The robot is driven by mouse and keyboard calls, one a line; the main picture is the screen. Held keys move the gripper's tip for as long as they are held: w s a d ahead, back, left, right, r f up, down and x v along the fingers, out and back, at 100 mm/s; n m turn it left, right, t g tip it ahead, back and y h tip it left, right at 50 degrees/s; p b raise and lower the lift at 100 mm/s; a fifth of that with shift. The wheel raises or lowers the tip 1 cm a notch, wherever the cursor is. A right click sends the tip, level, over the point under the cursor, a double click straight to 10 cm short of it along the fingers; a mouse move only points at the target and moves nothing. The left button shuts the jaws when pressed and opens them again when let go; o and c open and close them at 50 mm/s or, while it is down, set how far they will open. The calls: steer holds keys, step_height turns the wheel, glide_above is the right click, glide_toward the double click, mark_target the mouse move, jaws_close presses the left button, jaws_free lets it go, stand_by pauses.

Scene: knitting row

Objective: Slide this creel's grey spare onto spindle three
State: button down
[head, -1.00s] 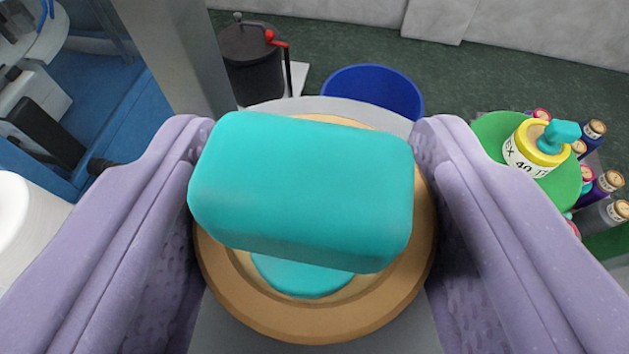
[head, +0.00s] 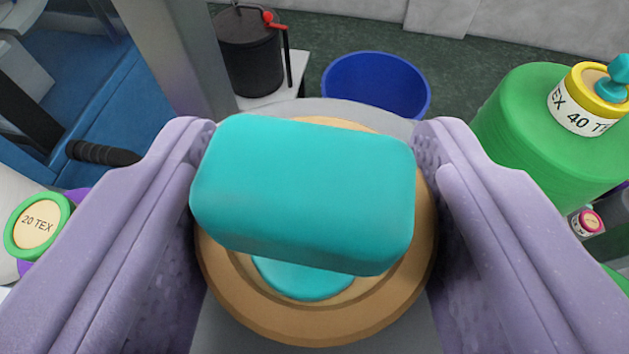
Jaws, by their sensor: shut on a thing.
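My gripper (head: 315,135) is shut on a teal block-shaped grip (head: 300,195), with one lilac finger on each side. The grip stands on a round teal foot on a tan disc (head: 225,285), which looks like the top of the held spool. A grey body (head: 322,106), likely the grey spare, shows past the disc's far edge and below it; most of it is hidden. No spindle is visible, so I cannot tell what lies under the spool.
A green spool (head: 540,125) with a yellow-rimmed 40 TEX cap and teal knob stands close on the right. A smaller bobbin (head: 587,222) sits below it. A 20 TEX spool (head: 38,225) is at left. A blue bin (head: 376,86) and a dark canister (head: 250,55) stand beyond.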

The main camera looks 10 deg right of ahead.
steer(key=shift+f+b, duration=4.9)
steer(key=shift+f, duration=0.95)
steer(key=shift+c, duration=1.3)
jaws_free()
steer(key=p+v, duration=0.2)
steer(key=v, duration=0.5)
steer(key=shift+s+r, duration=0.2)
steer(key=shift+s, duration=0.15)
steer(key=shift+a, duration=0.1)
